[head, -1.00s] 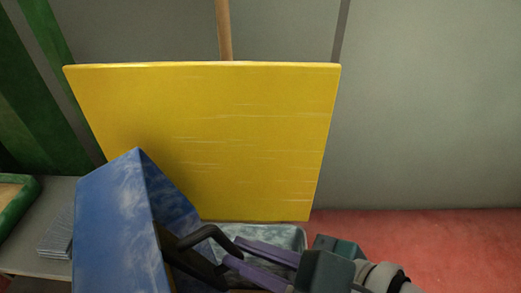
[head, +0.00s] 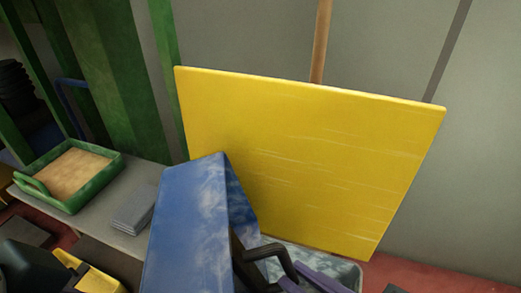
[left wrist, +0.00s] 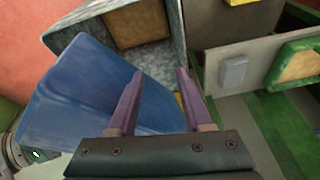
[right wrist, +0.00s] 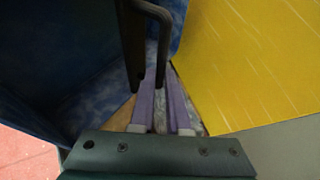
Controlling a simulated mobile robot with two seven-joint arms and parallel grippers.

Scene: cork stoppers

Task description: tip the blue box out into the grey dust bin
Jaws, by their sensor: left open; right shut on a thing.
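The blue box (head: 187,225) is tilted up on its side in front of the yellow board. My right gripper (head: 300,278) is shut on its black handle (head: 272,252), which also shows between the fingers in the right wrist view (right wrist: 152,45). The grey dust bin (head: 345,272) is partly hidden behind the box. The left wrist view shows the bin's wall (left wrist: 90,40) with a brown patch inside, and the blue box (left wrist: 75,100) beside and partly over it. My left gripper (left wrist: 158,80) is open and empty near the box. The box's contents are hidden.
A yellow board (head: 310,150) stands behind the bin. To the left, a grey table (head: 150,180) carries a green tray (head: 110,180) and a stack of grey pieces (head: 134,210). A black and yellow object (head: 90,270) is at the lower left.

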